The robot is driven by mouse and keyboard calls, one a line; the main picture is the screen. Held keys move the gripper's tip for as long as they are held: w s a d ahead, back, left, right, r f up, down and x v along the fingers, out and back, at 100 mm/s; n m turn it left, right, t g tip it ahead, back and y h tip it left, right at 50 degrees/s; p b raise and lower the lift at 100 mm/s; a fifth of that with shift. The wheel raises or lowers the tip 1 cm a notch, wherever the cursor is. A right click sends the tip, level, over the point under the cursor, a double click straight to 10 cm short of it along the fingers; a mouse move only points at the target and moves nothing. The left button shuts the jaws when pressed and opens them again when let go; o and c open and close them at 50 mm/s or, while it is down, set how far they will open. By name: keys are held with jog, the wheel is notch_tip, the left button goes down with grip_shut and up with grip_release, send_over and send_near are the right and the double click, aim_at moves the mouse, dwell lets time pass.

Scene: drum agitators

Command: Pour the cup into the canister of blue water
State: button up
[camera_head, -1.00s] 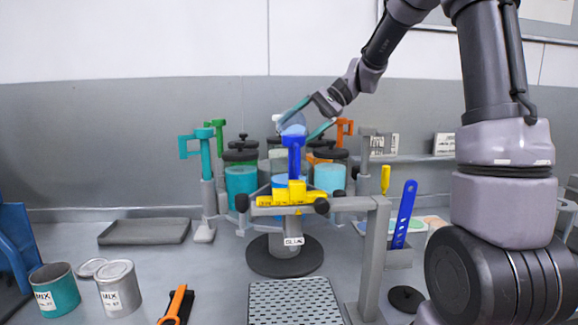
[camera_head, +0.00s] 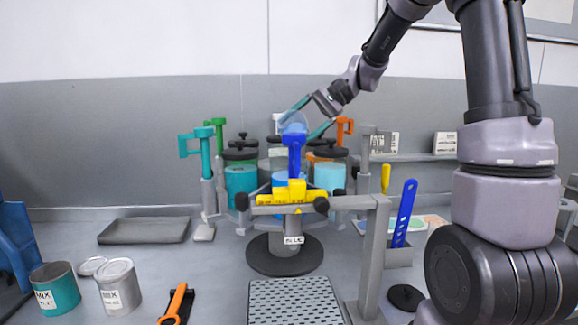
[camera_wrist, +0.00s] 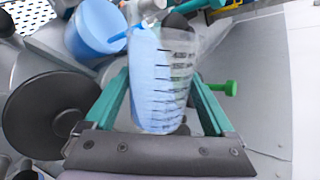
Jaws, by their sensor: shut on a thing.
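A clear graduated cup (camera_wrist: 162,80) with pale blue contents is held between the teal fingers of my gripper (camera_wrist: 160,95) in the wrist view. It is tilted, with its rim near the canister of blue water (camera_wrist: 95,28). A thin blue streak runs from the cup's rim toward the canister; I cannot tell if it is pouring liquid. In the head view the cup (camera_head: 293,118) is high above the carousel, partly behind a blue handle (camera_head: 294,150). My gripper (camera_head: 308,118) comes in from the right. The canister (camera_head: 280,181) is mostly hidden by the blue post and yellow bracket.
Teal (camera_head: 241,181) and light blue (camera_head: 329,177) canisters with black lids stand on either side. A yellow bracket (camera_head: 292,194) crosses in front. Mix cans (camera_head: 118,288) and an empty tray (camera_head: 145,231) are left.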

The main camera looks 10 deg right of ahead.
jog(key=shift+s+f+t+p, duration=0.1)
jog(key=shift+f+t+p, duration=0.05)
jog(key=shift+t+p, duration=0.15)
dwell(0.8)
jog(key=shift+s+a+r+n+t+h, duration=0.15)
jog(key=shift+s+r+n+t+h, duration=0.15)
jog(key=shift+s+n+t, duration=0.1)
dwell(1.0)
